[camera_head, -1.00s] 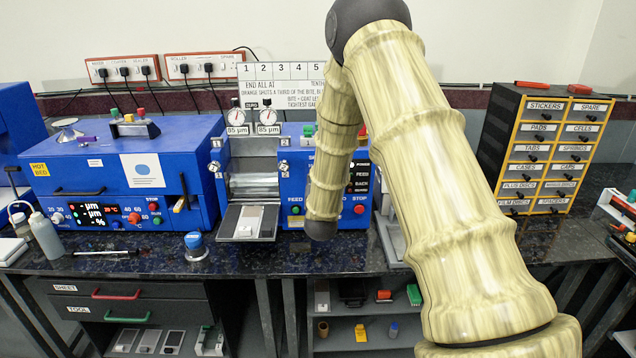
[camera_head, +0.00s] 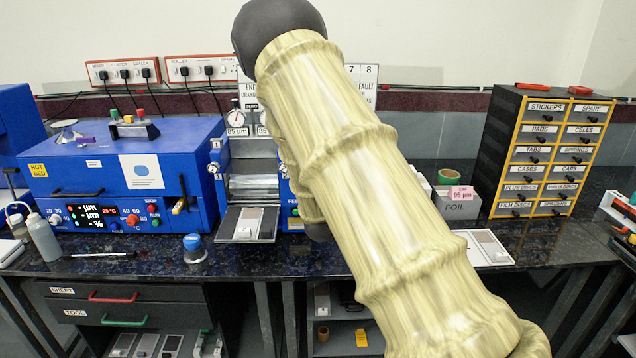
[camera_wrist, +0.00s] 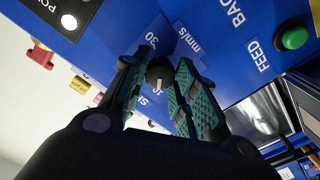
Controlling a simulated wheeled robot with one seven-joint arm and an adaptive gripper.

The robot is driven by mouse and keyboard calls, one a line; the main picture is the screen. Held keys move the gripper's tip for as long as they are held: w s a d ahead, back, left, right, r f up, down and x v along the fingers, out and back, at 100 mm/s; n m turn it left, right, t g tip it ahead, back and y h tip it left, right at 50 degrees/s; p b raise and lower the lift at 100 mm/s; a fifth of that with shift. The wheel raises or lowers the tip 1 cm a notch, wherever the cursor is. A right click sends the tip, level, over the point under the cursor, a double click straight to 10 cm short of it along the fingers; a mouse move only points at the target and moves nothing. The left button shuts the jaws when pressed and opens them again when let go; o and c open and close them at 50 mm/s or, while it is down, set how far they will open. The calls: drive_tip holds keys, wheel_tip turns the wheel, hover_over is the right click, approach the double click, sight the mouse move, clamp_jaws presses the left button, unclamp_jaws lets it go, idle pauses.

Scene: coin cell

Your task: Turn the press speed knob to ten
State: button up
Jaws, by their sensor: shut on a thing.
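The small dark speed knob (camera_wrist: 160,70) sits on the blue press panel (camera_wrist: 225,60) in the wrist view, beside printed "30" and "mm/s" labels. My gripper (camera_wrist: 162,76) is shut on the knob, with one green-padded finger on each side. A light mark shows near the knob's lower edge, but the fingers partly cover the dial, so the exact setting cannot be read. In the head view, the blue press (camera_head: 292,218) is mostly behind my arm, which hides the knob and gripper.
A green FEED button (camera_wrist: 293,38) is right of the knob; a red button (camera_wrist: 40,56) is left. In the head view, a blue coater (camera_head: 120,180) stands left, a foil box (camera_head: 460,205) and black drawer cabinet (camera_head: 545,150) right.

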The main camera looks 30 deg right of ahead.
drive_tip(key=shift+s+f, duration=0.2)
drive_tip(key=shift+f, duration=0.25)
drive_tip(key=o, duration=1)
drive_tip(key=shift+d+r, duration=0.1)
drive_tip(key=shift+w+r, duration=0.1)
drive_tip(key=shift+r, duration=0.1)
drive_tip(key=v, duration=1.2)
